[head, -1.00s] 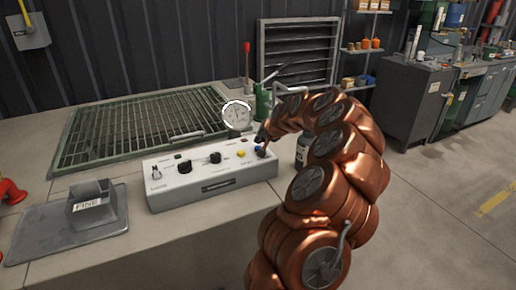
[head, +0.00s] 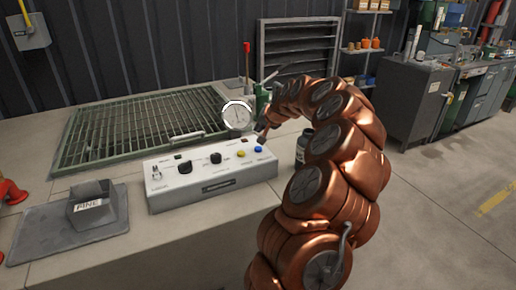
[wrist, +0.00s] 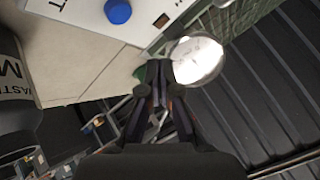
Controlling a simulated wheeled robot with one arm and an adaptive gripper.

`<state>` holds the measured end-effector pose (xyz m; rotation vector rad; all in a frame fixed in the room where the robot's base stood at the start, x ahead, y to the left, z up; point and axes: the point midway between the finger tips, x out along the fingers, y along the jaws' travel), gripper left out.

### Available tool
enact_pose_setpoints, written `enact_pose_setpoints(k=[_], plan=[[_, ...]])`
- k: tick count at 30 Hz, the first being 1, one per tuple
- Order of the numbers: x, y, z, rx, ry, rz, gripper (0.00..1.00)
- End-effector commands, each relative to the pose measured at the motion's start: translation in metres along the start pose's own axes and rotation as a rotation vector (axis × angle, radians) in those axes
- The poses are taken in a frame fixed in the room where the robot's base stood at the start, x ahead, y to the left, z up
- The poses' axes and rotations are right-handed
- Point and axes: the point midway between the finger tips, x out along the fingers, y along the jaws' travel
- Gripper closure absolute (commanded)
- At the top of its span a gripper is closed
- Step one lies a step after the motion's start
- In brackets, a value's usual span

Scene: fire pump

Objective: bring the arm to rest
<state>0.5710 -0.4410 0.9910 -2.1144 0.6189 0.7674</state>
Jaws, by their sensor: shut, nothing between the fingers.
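My copper-coloured arm curves up from the bottom right of the head view. My gripper (head: 263,134) is shut and empty, its tip just above the back right end of the white control box (head: 168,190). In the wrist view my gripper (wrist: 158,72) shows its fingers together with nothing between them. The blue button (head: 258,149) on the box is apart from the fingertips and also shows in the wrist view (wrist: 118,11). A yellow button (head: 241,154) and two black knobs sit to its left. A round gauge (head: 237,115) stands behind the box.
A dark bottle (head: 303,146) stands close beside my arm. A green grate (head: 140,125) lies behind the box. A grey bin marked FINE (head: 92,205) stands on a mat at left. Open floor (head: 450,190) lies to the right.

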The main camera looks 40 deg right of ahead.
Motion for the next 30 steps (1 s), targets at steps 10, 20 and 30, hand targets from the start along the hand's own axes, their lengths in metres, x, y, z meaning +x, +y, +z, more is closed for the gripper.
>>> enact_pose_setpoints(k=[10,20,30], plan=[[0.000,0.000,0.000,0.000,-0.001,0.000,1.00],[0.000,0.000,0.001,-0.001,-0.001,0.000,1.00],[-0.010,-0.041,0.028,-0.068,-0.062,-0.030,1.00]])
